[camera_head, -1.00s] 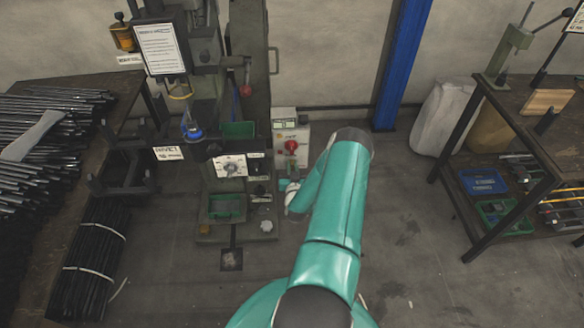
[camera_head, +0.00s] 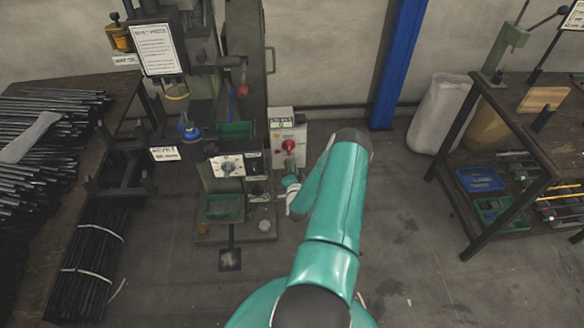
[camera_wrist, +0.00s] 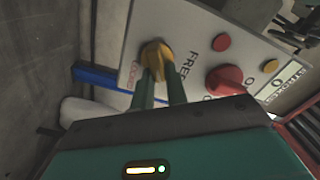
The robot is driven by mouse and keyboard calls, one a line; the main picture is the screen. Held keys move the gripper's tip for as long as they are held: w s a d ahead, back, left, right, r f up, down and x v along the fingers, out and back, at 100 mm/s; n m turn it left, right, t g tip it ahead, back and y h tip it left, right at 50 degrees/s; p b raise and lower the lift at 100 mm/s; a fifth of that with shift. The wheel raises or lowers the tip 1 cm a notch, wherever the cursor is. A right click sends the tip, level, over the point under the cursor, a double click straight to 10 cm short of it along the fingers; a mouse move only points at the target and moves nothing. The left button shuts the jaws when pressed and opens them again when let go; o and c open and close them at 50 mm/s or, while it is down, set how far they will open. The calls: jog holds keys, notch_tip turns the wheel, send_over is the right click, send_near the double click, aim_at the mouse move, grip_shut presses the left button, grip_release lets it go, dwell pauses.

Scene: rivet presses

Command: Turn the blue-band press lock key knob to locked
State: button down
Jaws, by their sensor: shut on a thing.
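The press with the blue band (camera_head: 191,133) stands left of centre in the head view. A pale control box (camera_head: 283,129) with a red knob stands just right of it. In the wrist view its panel (camera_wrist: 141,33) appears rotated, with the yellow key knob (camera_wrist: 156,56) beside the word FREE. A small red label, too small to read surely, lies below the knob. My gripper (camera_wrist: 161,80) is shut on the yellow knob, its two dark green fingers reaching up to it. The knob's exact pointing is partly hidden.
A red knob (camera_wrist: 225,80), a red button (camera_wrist: 221,41) and a yellow button (camera_wrist: 270,66) sit close right of the held knob. A rod-laden bench (camera_head: 126,90) stands left, another bench (camera_head: 510,103) right.

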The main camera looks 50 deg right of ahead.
jog(key=m, duration=0.6)
jog(key=shift+s+d+f, duration=0.1)
jog(key=shift+f, duration=0.3)
jog(key=shift+m, duration=0.4)
jog(key=c, duration=1.4)
grip_release()
jog(key=v, duration=1.3)
jog(key=shift+s+a, duration=0.3)
jog(key=shift+s+a, duration=0.1)
